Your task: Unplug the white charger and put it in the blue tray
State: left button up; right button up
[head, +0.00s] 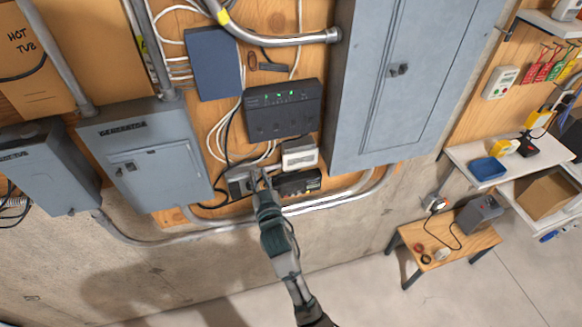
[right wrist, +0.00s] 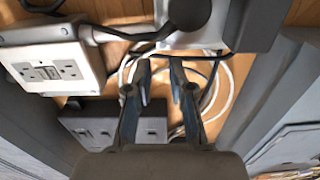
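My right gripper (head: 257,178) is raised at the wall panel, by a grey outlet box (head: 239,182). In the right wrist view its two fingers (right wrist: 160,78) stand apart with nothing clearly between them. A small white piece with a black cord (head: 438,204) sits at a wall outlet on the right, far from the gripper; it may be the white charger, but it is too small to be sure. The blue tray (head: 487,168) lies on a white shelf at the right. My left gripper is not in view.
A black box with green lights (head: 283,108), a white box (head: 299,154) and loose cables crowd the gripper. The wrist view shows a white outlet plate (right wrist: 52,68). A large grey cabinet (head: 410,75) and metal conduit (head: 330,203) are nearby. A wooden table (head: 465,252) stands right.

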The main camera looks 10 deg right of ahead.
grip_shut()
jog(key=o, duration=1.4)
grip_release()
jog(key=s, duration=1.2)
jog(key=shift+d, duration=0.15)
jog(key=shift+f, duration=0.1)
